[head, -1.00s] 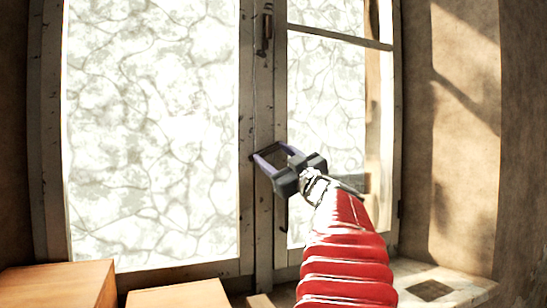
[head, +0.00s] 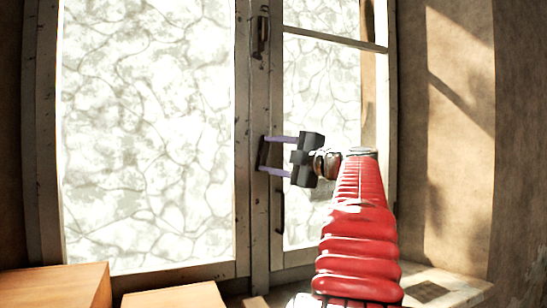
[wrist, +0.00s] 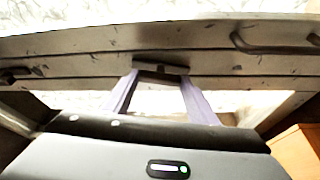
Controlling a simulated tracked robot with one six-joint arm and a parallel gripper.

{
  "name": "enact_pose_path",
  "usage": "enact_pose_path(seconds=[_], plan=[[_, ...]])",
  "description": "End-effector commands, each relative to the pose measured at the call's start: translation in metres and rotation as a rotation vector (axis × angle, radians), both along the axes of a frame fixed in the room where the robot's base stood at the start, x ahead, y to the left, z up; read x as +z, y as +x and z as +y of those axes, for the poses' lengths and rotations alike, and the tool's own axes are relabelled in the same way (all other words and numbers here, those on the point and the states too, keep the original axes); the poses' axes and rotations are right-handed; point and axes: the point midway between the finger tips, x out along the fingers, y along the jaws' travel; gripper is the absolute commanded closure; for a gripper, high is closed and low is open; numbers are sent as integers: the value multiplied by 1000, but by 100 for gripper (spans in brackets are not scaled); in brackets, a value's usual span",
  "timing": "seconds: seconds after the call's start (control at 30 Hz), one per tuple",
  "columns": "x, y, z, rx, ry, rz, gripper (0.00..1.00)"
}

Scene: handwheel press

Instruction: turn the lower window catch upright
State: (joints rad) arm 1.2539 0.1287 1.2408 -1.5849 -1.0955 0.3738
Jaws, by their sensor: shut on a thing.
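The lower window catch (head: 264,153) is a dark piece on the middle window post. My gripper (head: 263,154) is shut on it, with one purple finger above and one below. In the wrist view the catch (wrist: 160,69) shows as a dark bar between the tips of my fingers (wrist: 160,75). Its long side runs along the post, so it looks upright or nearly so. The fingertips partly cover it, so its exact angle is hard to tell.
The upper catch (head: 262,36) sits higher on the same post. A dark handle (head: 281,212) is just below my gripper. Wooden boxes (head: 55,287) stand at the lower left. The wall (head: 460,150) is at the right, with free room before it.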

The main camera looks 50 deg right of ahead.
Motion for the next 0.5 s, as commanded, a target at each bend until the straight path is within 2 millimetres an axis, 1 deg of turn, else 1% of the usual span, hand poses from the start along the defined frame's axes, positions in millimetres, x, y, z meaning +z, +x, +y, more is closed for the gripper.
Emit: enact_pose_path(seconds=[0.03, 0.2, 0.5], plan=[[-3, 0, -2, -1, -29, 25, 69], [-3, 0, -2, 0, -114, 77, 69], [-4, 0, -2, 2, -180, 119, 69]])
